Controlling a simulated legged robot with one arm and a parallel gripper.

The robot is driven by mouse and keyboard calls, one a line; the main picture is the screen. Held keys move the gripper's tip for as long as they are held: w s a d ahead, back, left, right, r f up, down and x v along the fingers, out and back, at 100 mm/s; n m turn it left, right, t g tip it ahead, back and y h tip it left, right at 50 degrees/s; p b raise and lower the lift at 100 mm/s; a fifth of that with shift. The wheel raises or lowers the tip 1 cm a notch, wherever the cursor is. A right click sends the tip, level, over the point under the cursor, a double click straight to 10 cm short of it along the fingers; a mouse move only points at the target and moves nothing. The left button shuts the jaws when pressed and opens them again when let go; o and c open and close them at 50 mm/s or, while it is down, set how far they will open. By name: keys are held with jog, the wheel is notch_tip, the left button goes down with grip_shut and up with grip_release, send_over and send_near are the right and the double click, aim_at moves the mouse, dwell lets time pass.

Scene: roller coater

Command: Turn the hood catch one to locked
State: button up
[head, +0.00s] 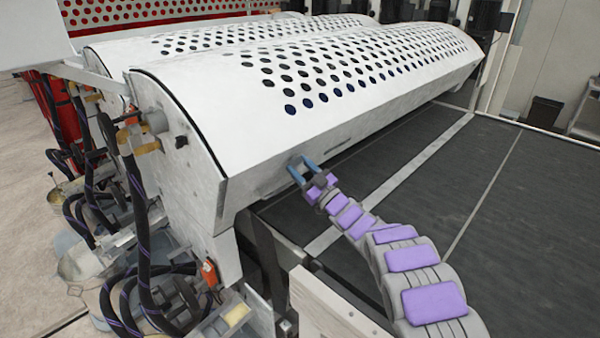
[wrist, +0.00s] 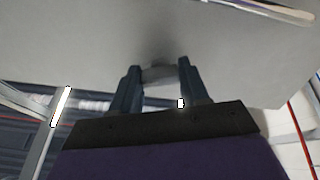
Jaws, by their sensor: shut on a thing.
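The white perforated hood (head: 225,125) of the roller coater fills the upper middle of the head view. My gripper (head: 299,166) is at its lower front edge. In the wrist view, my gripper (wrist: 158,70) has its two dark fingers on either side of a small grey catch (wrist: 159,75) under the pale hood face (wrist: 70,45). The gripper is shut on this catch. The catch is mostly hidden in the head view, and its turn angle cannot be made out.
A dark conveyor bed (head: 430,190) with a pale strip lies to the right of my arm. Black hoses (head: 140,250) and fittings crowd the machine's left end. A pale panel (head: 325,305) stands low beside my arm.

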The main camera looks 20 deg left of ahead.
jog(key=shift+f+n+b, duration=0.15)
jog(key=shift+n+b, duration=2.95)
jog(key=shift+n, duration=3.9)
jog(key=shift+s, duration=0.1)
jog(key=o, duration=1.1)
jog(key=shift+a, duration=0.15)
jog(key=shift+c, duration=0.2)
jog(key=p+v, duration=0.3)
jog(key=v, duration=1.4)
jog(key=shift+f, duration=0.15)
